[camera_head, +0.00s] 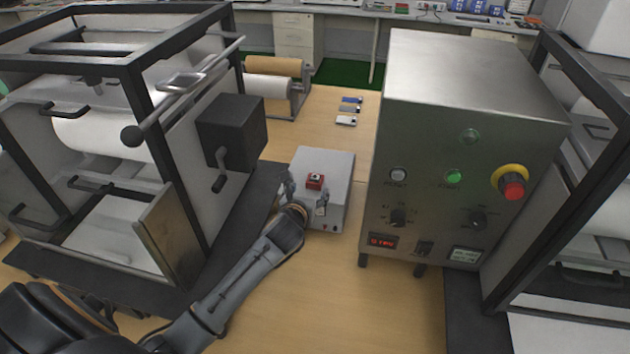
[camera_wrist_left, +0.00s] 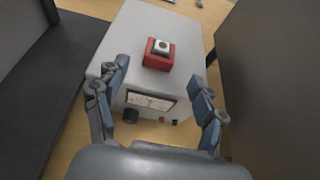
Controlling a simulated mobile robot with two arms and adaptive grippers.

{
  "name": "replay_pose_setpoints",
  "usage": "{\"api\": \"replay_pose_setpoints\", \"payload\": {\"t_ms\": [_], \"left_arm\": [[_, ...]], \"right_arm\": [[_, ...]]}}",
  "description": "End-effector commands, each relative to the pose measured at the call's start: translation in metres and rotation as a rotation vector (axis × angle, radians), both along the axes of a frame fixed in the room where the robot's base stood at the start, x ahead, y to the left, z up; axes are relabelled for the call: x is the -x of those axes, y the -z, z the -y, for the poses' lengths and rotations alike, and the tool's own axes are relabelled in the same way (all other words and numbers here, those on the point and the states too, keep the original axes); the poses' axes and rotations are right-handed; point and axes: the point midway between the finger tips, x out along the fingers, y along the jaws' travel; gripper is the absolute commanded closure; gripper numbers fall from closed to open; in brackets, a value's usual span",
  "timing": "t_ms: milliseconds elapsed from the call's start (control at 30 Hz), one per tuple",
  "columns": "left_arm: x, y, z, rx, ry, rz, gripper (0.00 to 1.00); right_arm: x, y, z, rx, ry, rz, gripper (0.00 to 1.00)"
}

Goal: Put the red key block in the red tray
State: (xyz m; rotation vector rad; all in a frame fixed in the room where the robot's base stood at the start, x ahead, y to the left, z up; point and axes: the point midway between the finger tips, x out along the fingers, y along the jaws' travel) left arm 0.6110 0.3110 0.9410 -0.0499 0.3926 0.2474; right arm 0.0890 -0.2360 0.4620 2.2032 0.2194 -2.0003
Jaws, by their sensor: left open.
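A small red block (camera_head: 315,181) sits on top of a grey meter box (camera_head: 336,165). In the left wrist view the red block (camera_wrist_left: 158,61) has a pale square top with a dark dot, and the box (camera_wrist_left: 134,45) has a dial and knobs on its near face. My left gripper (camera_head: 306,198) is open at the near end of the box. In the wrist view its fingers (camera_wrist_left: 158,88) stand apart to either side, short of the block, with nothing between them. I cannot make out a red tray. My right gripper is not in view.
A large metal control cabinet (camera_head: 465,90) stands right of the box. A black-framed roller machine (camera_head: 150,70) stands left. Small blue, grey and white items (camera_head: 346,120) lie on the wooden table (camera_head: 330,104) behind the box. Bare table lies in front (camera_head: 320,300).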

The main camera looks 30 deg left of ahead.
Motion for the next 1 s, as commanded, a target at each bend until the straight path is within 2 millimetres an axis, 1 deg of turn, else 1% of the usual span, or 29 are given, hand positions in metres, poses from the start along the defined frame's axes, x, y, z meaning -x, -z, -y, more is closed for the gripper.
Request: {"api": "replay_pose_setpoints", "payload": {"t_ms": [33, 100, 200, 433, 633, 700, 833, 1000], "left_arm": [[-0.008, 0.002, -0.002, 0.001, 0.0, 0.001, 0.3], [-0.016, 0.006, -0.004, 0.001, -0.001, 0.0, 0.3], [-0.024, 0.009, -0.006, 0.0, 0.0, 0.002, 0.3], [-0.035, 0.011, -0.008, 0.0, 0.001, 0.002, 0.3], [-0.059, 0.014, -0.015, -0.001, 0.001, 0.002, 0.3], [-0.066, 0.02, -0.017, 0.0, 0.001, 0.001, 0.3], [-0.075, 0.024, -0.019, 0.0, 0.001, 0.001, 0.3], [-0.077, 0.025, -0.02, 0.0, 0.002, 0.001, 0.3]], "right_arm": [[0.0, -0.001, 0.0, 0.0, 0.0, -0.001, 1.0], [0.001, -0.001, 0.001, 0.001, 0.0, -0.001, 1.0], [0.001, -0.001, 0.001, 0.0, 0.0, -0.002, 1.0], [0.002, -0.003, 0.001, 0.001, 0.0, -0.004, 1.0], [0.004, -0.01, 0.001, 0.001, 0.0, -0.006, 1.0], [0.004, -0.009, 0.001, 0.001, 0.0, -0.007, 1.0], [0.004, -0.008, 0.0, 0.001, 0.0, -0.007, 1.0], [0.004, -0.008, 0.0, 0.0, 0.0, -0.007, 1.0]]}}
